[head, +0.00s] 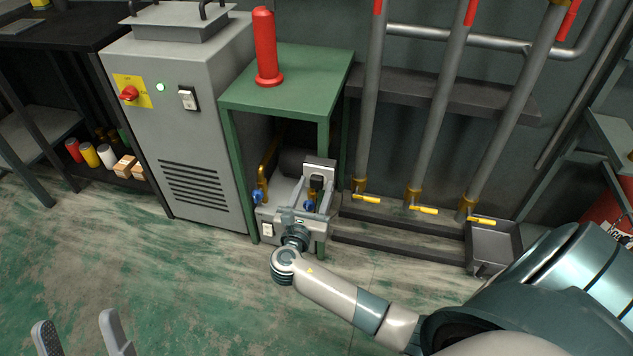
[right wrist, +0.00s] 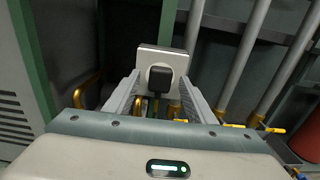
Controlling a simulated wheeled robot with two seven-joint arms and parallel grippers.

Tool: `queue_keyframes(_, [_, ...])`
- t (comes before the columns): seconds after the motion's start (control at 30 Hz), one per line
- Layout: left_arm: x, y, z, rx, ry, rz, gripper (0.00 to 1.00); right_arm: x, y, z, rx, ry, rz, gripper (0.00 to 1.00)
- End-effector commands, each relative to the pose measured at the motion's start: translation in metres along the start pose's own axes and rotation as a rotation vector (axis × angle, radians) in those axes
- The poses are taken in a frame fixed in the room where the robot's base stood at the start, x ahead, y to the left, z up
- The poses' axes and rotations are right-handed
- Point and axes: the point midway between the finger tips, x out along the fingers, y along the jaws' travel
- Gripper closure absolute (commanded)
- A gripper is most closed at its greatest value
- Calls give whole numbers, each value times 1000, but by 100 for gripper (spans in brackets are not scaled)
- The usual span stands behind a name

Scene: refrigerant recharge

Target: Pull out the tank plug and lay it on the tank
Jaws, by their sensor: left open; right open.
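A black plug (head: 317,181) sits in a light grey square plate (head: 320,166) beneath the green table. In the right wrist view the plug (right wrist: 160,77) stands out from the plate (right wrist: 174,57). My right gripper (head: 318,194) is open, its fingers reaching toward the plate on either side of the plug; contact cannot be told. The fingers also show in the right wrist view (right wrist: 159,92). I cannot tell for certain which body is the tank; a dark rounded body (head: 291,161) lies behind the plate. My left gripper (head: 80,334) is open and empty over the floor at the bottom left.
The green table (head: 317,70) overhangs the plug and bears a red cylinder (head: 265,48). A grey unit with blue knobs (head: 275,190) sits below. A grey cabinet (head: 190,120) stands left; pipes with yellow handles (head: 424,209) stand right. The front floor is clear.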

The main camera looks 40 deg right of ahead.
Motion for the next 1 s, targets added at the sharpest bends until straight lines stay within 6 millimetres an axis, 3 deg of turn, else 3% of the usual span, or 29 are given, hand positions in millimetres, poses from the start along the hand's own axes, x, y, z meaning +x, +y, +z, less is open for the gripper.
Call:
queue_keyframes(0.63, [6,1,-5,-2,0,-2,50,0,0,0,0,1,0,50])
queue_keyframes(0.87, [6,1,-5,-2,0,-2,50,0,0,0,0,0,0,100])
queue_keyframes(1.0, [6,1,-6,-2,0,-2,50,0,0,0,0,0,0,100])
